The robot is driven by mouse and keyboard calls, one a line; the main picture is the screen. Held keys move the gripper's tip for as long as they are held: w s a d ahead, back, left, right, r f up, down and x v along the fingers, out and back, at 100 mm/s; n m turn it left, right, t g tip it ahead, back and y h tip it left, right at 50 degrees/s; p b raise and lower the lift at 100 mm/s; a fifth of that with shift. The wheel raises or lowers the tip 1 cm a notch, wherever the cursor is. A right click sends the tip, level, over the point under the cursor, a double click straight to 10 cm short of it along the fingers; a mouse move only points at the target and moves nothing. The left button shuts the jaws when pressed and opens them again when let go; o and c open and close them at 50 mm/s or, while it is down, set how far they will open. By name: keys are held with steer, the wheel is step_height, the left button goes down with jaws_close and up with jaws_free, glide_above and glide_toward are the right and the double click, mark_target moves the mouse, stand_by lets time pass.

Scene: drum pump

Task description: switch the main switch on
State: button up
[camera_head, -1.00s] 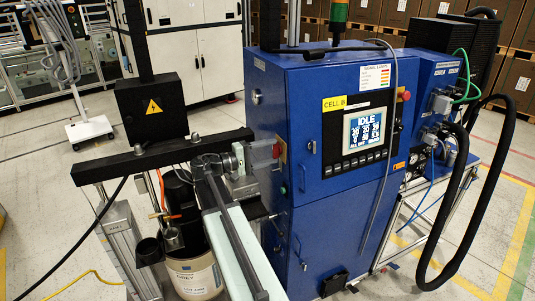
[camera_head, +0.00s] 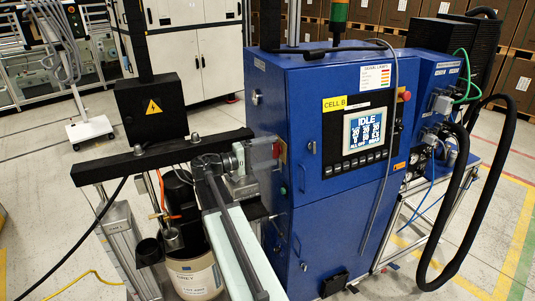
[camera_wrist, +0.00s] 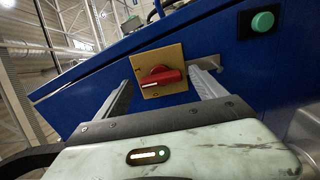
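The main switch is a red rotary handle (camera_wrist: 162,75) on a yellow square plate (camera_wrist: 174,53), fixed to the blue cabinet. In the wrist view the handle lies nearly level across the picture. My gripper (camera_wrist: 162,82) is open, with one grey finger on each side of the handle and a visible gap to it. Whether the fingertips reach as deep as the handle, I cannot tell. In the head view the red switch (camera_head: 282,149) is on the cabinet's left side, just beyond the end of my arm, partly hidden.
A green button (camera_wrist: 262,21) is on the cabinet, upper right of the switch in the wrist view. The blue cabinet (camera_head: 300,110) has a screen (camera_head: 364,131) reading IDLE.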

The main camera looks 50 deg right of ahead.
steer(key=shift+a, duration=0.15)
steer(key=v, duration=0.7)
steer(key=shift+a, duration=0.3)
steer(key=shift+w, duration=0.15)
